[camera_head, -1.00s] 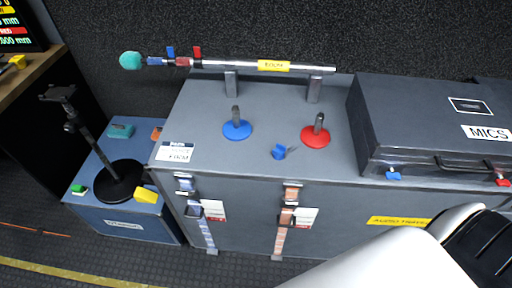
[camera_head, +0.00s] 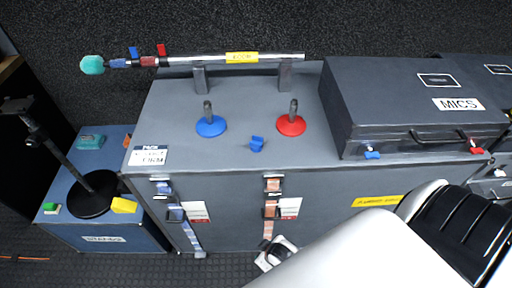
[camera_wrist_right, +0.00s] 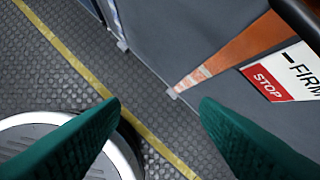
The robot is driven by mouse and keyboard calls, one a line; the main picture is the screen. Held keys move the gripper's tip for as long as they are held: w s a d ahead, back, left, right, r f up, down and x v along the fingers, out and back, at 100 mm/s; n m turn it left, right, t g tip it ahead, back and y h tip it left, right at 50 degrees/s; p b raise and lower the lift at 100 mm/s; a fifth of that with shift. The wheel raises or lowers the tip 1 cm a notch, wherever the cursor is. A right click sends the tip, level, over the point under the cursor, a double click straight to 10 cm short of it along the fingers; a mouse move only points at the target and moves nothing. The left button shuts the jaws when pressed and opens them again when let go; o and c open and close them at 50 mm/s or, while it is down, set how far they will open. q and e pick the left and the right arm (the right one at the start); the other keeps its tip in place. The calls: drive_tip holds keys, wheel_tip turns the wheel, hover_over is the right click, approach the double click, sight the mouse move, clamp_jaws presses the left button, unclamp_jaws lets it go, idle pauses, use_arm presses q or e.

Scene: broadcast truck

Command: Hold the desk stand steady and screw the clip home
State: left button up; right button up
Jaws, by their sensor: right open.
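Two desk stands stand upright on the grey case: one with a blue base (camera_head: 211,126) and one with a red base (camera_head: 291,125), each with a short dark post. A small blue clip (camera_head: 257,144) lies loose on the case top between and in front of them. My right gripper (camera_wrist_right: 160,104) is open and empty, its green fingers wide apart above the floor near the case front. In the head view, a white and black part of my right arm shows low before the case; its fingers cannot be made out. My left gripper is out of view.
A boom pole (camera_head: 270,57) rests on two posts at the back of the grey case (camera_head: 230,165). A dark MICS case (camera_head: 400,95) stands at right. A lower blue box (camera_head: 60,228) with a black stand (camera_head: 93,194) is at left. Straps (camera_head: 272,208) hang down the case front.

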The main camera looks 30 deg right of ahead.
drive_tip(key=w+a+r+n+t+b, duration=0.1)
drive_tip(key=w+r+t, duration=0.4)
drive_tip(key=r, duration=0.8)
drive_tip(key=w+a+r+t+y, duration=0.1)
drive_tip(key=w+a+r+t, duration=0.15)
drive_tip(key=w+r, duration=0.8)
drive_tip(key=w+r+n+t+b, duration=0.1)
drive_tip(key=w+r+t, duration=0.3)
drive_tip(key=r, duration=1.1)
drive_tip(key=a+r+n+g+y, duration=0.6)
drive_tip(key=a+r+n+y, duration=0.65)
drive_tip(key=n+y, duration=0.6)
drive_tip(key=d+f+n+g+h, duration=0.65)
drive_tip(key=f+g+h, duration=0.25)
drive_tip(key=f+h, duration=0.15)
drive_tip(key=w+d+m+g+h, duration=0.1)
drive_tip(key=d+m+h, duration=0.3)
drive_tip(key=d, duration=1.6)
drive_tip(key=w+h, duration=0.1)
drive_tip(key=h, duration=0.3)
drive_tip(key=shift+r+h, duration=0.25)
drive_tip(key=shift+h, duration=0.15)
